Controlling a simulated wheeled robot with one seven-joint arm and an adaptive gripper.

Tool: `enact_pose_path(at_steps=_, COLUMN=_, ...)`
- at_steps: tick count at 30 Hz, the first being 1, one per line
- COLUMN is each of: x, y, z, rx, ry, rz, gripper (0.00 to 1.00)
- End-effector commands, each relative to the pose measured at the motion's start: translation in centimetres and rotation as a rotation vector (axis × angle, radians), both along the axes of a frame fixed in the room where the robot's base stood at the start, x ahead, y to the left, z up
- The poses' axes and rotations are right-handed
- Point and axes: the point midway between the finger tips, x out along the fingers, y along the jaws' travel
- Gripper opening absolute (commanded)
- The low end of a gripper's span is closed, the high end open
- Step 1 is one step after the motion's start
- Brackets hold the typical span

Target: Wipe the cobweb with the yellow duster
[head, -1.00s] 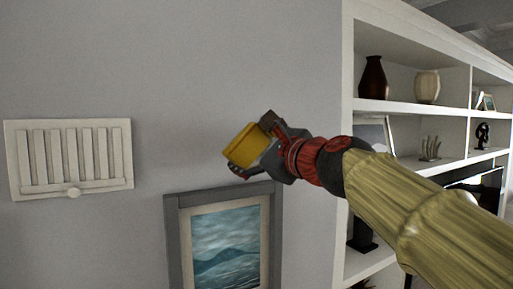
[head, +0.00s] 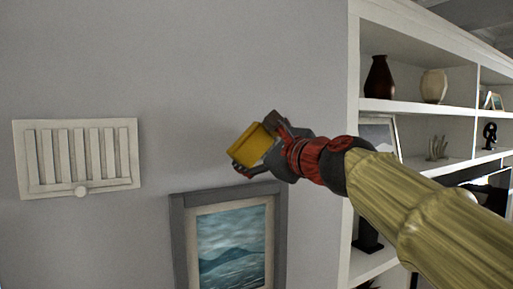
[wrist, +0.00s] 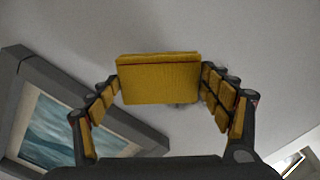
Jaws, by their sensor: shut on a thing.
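The yellow duster (head: 252,146) is a block held between the fingers of my gripper (head: 258,148), up in front of the grey wall. In the wrist view the duster (wrist: 158,80) sits between the two padded fingers of my gripper (wrist: 160,95), its broad face toward the camera. A small dark smudge shows on the wall just below the duster's lower right edge in the wrist view; I cannot tell whether it is the cobweb or a shadow. No clear cobweb shows in the head view. I cannot tell whether the duster touches the wall.
A white slatted vent (head: 78,158) is on the wall at left. A grey-framed seascape picture (head: 180,240) is just below my gripper. A white shelf unit (head: 425,108) with vases stands at right, close behind my arm. The wall above is bare.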

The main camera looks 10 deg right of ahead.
Motion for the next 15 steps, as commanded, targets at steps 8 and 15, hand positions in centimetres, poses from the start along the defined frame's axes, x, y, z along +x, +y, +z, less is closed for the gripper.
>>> enact_pose_path(at_steps=8, x=0.5, y=0.21, z=-0.01, rx=0.0, ry=0.001, rz=0.001, gripper=0.59)
enact_pose_path(at_steps=15, x=0.92, y=0.37, z=-0.04, rx=-0.001, ry=0.001, rz=0.0, gripper=0.59)
